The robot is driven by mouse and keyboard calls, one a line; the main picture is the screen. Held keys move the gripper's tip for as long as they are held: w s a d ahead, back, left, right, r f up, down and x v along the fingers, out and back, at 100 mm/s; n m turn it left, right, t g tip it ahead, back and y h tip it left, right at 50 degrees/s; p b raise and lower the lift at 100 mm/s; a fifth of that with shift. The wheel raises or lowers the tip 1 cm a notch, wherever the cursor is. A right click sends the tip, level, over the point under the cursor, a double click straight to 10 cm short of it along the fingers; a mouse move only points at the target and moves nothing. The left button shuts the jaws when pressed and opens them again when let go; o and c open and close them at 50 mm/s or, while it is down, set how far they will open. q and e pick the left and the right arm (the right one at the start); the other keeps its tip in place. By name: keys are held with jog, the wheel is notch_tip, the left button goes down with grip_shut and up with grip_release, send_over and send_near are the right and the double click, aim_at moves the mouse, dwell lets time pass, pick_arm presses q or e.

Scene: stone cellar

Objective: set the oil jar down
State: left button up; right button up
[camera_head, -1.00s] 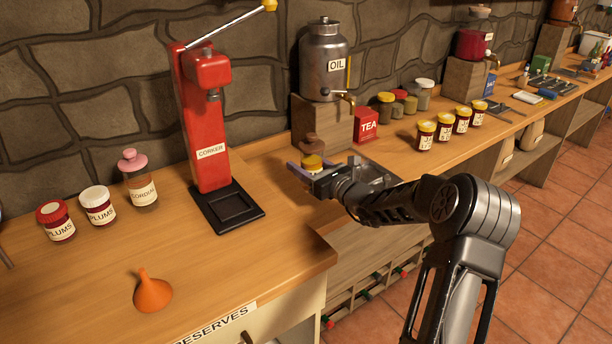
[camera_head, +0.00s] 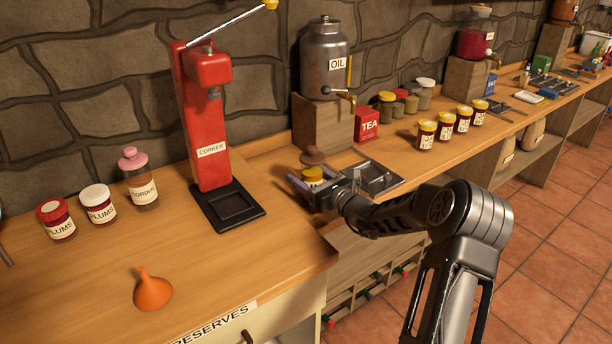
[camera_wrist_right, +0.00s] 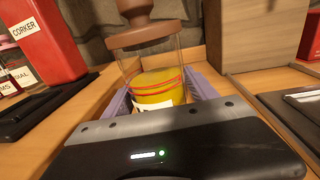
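The oil jar (camera_head: 313,174) is a clear glass jar with a brown knobbed lid and yellow contents, on the bench in front of the wooden block. In the right wrist view the jar (camera_wrist_right: 158,86) stands upright, with red rings around it and part of a white label. My right gripper (camera_head: 308,184) has its purple fingers on both sides of the jar and appears shut on it. The jar's base is hidden behind the gripper, so I cannot tell whether it touches the bench. My left gripper is not in view.
A steel OIL urn (camera_head: 325,60) with a tap stands on a wooden block (camera_head: 322,122) behind the jar. A red corker (camera_head: 208,130) is to the left, a red TEA tin (camera_head: 367,124) and a dark tray (camera_head: 378,178) to the right.

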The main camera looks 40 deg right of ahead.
jog(key=shift+o, duration=0.9)
jog(key=shift+r, duration=0.15)
jog(key=s, duration=1.2)
jog(key=shift+d, duration=0.35)
